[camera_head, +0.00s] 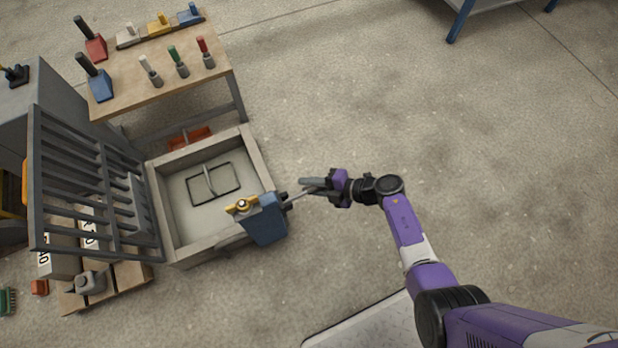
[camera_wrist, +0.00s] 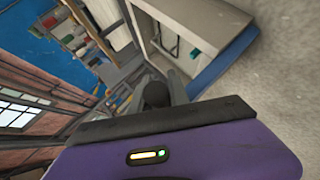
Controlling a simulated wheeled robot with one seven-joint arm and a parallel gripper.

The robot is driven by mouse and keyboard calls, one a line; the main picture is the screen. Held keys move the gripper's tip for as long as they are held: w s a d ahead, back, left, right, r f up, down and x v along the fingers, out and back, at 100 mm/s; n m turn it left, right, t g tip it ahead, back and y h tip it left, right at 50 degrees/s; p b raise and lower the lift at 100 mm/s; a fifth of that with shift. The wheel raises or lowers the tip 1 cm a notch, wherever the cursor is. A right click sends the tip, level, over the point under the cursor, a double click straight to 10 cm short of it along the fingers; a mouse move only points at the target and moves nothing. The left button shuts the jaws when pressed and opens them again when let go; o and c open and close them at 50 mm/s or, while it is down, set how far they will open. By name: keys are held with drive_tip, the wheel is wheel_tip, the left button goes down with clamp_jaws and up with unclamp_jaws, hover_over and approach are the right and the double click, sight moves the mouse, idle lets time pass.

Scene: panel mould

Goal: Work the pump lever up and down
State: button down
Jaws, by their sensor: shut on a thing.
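The pump is a blue box (camera_head: 264,221) with a yellow fitting on top, at the near right corner of the grey mould (camera_head: 258,150). Its lever (camera_head: 296,197) is a thin grey rod reaching right from the box. My gripper (camera_head: 318,186) is shut on the lever's outer end, right of the pump.
A dark barred grate (camera_head: 85,190) stands tilted at the mould's left side. A wooden table (camera_head: 165,75) with several trowels and brushes stands behind. A pallet (camera_head: 110,288) lies at the lower left. The floor to the right is clear.

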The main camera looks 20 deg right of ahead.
drive_tip(key=r+h+p, duration=0.1)
drive_tip(key=h+p, duration=0.1)
drive_tip(key=p, duration=0.3)
drive_tip(key=r+n+h+p, duration=0.1)
drive_tip(key=r+p, duration=0.1)
drive_tip(key=p, duration=0.4)
drive_tip(key=shift+s+a+r+n+h, duration=0.1)
drive_tip(key=shift+a+r+n+h, duration=0.1)
drive_tip(key=shift+r+n+h, duration=0.15)
drive_tip(key=shift+a+h+p, duration=0.1)
drive_tip(key=shift+h+p, duration=0.15)
drive_tip(key=shift+p, duration=0.05)
drive_tip(key=c, duration=1.3)
unclamp_jaws()
drive_tip(key=shift+o, duration=0.2)
drive_tip(key=p+v, duration=0.4)
drive_tip(key=v, duration=0.3)
drive_tip(key=shift+r+p, duration=0.35)
drive_tip(key=shift+p, duration=0.05)
